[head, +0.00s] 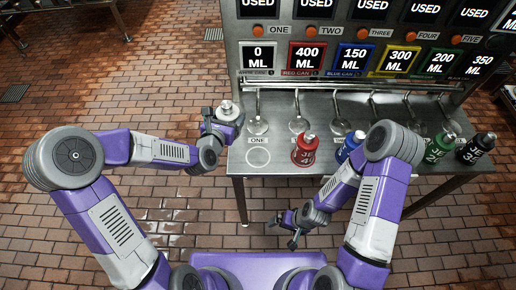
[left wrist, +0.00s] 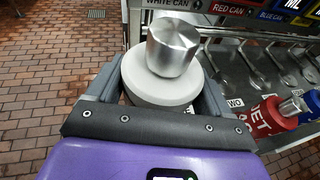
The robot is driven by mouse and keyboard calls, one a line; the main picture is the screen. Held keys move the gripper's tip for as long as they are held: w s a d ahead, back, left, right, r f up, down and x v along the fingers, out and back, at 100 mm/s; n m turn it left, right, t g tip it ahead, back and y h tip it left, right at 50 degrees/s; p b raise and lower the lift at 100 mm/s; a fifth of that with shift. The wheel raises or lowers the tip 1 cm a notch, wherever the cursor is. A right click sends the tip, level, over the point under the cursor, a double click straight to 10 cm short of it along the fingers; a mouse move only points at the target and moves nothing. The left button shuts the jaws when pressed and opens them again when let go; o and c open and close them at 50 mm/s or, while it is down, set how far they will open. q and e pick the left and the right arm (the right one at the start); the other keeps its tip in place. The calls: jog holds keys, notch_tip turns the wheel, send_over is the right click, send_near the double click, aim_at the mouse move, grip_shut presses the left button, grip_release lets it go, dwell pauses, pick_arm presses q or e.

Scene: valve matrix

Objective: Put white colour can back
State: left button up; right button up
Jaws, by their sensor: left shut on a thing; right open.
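The white can (head: 226,107) with a silver cap is held in my left gripper (head: 222,118), left of the bench and around the height of its top. In the left wrist view the can (left wrist: 160,82) sits between the two fingers of the left gripper (left wrist: 160,100), its silver cap toward the camera. An empty white ring (head: 258,157) marks the leftmost place on the metal bench (head: 278,180), to the right of and below the held can. My right gripper (head: 287,228) is open and empty in front of the bench, below its edge.
The red can (head: 305,150), blue can (head: 346,148), green can (head: 440,148) and black can (head: 475,149) stand along the bench. Metal spouts (head: 257,122) hang behind them. Above is a panel with coloured labels (head: 307,57). Open brick floor (head: 110,75) lies to the left.

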pick_arm(q)
jog(key=s+d+r+m+g+h+p, duration=0.1)
jog(key=s+d+m+g+h+p, duration=0.2)
jog(key=d, duration=0.5)
jog(key=shift+m+t+h, duration=0.4)
jog(key=shift+t+h, duration=0.1)
jog(key=shift+h, duration=0.2)
jog(key=shift+s+d+f+b, duration=0.1)
jog(key=shift+d+f+b, duration=0.25)
jog(key=shift+f, duration=1.35)
jog(key=shift+s+d+f+b, duration=0.15)
jog(key=shift+f+b, duration=0.45)
jog(key=shift+f, duration=1.15)
jog(key=shift+d+f+b, duration=0.25)
jog(key=shift+f+b, duration=0.2)
jog(key=shift+f, duration=1.25)
pick_arm(e)
jog(key=shift+s+r, duration=0.1)
jog(key=shift+r, duration=0.55)
pick_arm(q)
jog(key=shift+f, duration=0.15)
jog(key=o, duration=1.8)
jog(key=shift+s+f, duration=0.1)
jog(key=shift+c, duration=0.2)
pick_arm(e)
jog(key=shift+f, duration=0.2)
